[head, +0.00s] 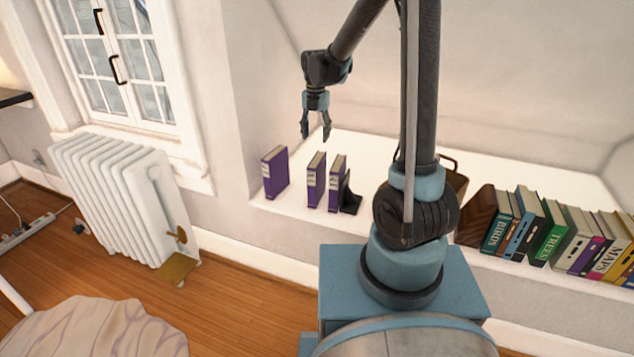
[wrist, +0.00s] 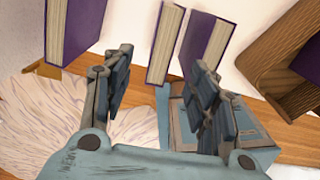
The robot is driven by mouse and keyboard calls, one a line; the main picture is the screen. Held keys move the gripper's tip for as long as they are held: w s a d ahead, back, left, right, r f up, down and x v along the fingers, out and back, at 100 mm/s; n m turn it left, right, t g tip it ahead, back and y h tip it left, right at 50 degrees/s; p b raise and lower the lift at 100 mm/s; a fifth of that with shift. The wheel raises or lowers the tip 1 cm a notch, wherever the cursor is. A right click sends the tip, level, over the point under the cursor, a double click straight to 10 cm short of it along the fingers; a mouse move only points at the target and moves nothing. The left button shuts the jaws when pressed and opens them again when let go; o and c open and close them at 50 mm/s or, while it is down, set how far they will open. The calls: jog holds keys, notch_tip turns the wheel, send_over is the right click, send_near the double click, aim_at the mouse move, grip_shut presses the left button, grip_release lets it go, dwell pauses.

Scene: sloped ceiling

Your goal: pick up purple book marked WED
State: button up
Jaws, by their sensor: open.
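Three purple books with pale labels on their spines stand upright on the white ledge in the head view: a left one (head: 275,172), a middle one (head: 316,180) and a right one (head: 336,182). The lettering is too small to read, so I cannot tell which is marked WED. My gripper (head: 315,134) is open and empty, pointing down above and behind the books, apart from them. In the wrist view a purple book (wrist: 165,45) shows beyond the gap between my fingers (wrist: 160,78), with one to its left (wrist: 75,28) and one to its right (wrist: 207,45).
A black bookend (head: 351,197) stands right of the right purple book. A brown container (head: 453,178) is partly hidden by my arm. A row of other books (head: 545,232) fills the ledge's right part. A white radiator (head: 118,195) stands at left.

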aim_at(316, 158)
notch_tip(316, 158, down, 9)
jog(key=shift+f, duration=0.2)
jog(key=shift+s+d+f, duration=0.1)
jog(key=shift+f, duration=1.35)
jog(key=shift+s+d+f, duration=0.1)
jog(key=shift+f, duration=1.3)
jog(key=shift+c, duration=0.5)
grip_shut()
